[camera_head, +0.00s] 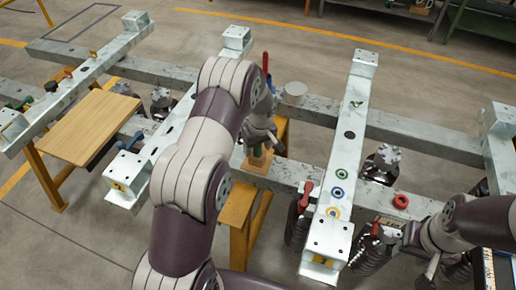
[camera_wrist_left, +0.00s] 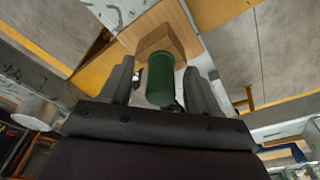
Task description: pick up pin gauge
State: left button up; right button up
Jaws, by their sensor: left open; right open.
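The pin gauge appears to be the green cylinder (camera_wrist_left: 160,80) standing at a wooden block (camera_wrist_left: 160,40) in the left wrist view. In the head view the wooden block (camera_head: 258,160) sits on a beam, with a bit of green above it, mostly hidden by my left gripper (camera_head: 265,143). My left gripper is open, with its two fingers (camera_wrist_left: 158,88) on either side of the green cylinder; contact cannot be told. My right gripper (camera_head: 432,266) is open at the lower right, partly visible, far from the block.
Pale metal beams cross the scene, with a tall rail (camera_head: 345,150) right of the block. A wooden board (camera_head: 92,126) lies at left. Open floor lies behind.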

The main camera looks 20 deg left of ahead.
pick_arm(q)
jog(key=shift+w+a+f, duration=0.1)
jog(key=c, duration=1.1)
jog(key=r, duration=0.2)
jog(key=d+r, duration=0.1)
jog(key=r, duration=0.1)
jog(key=shift+w+r, duration=0.15)
jog(key=shift+r, duration=0.2)
jog(key=w+d+r, duration=0.1)
jog(key=d+r, duration=0.1)
jog(key=d, duration=0.1)
jog(key=w+d+r, duration=0.1)
jog(key=d+r, duration=0.1)
jog(key=d, duration=0.2)
jog(key=w+d+r+b, duration=0.1)
jog(key=d+r, duration=0.1)
jog(key=d, duration=0.1)
jog(key=shift+d+r, duration=0.15)
jog(key=shift+r, duration=0.1)
notch_tip(320, 180, up, 5)
jog(key=p, duration=0.4)
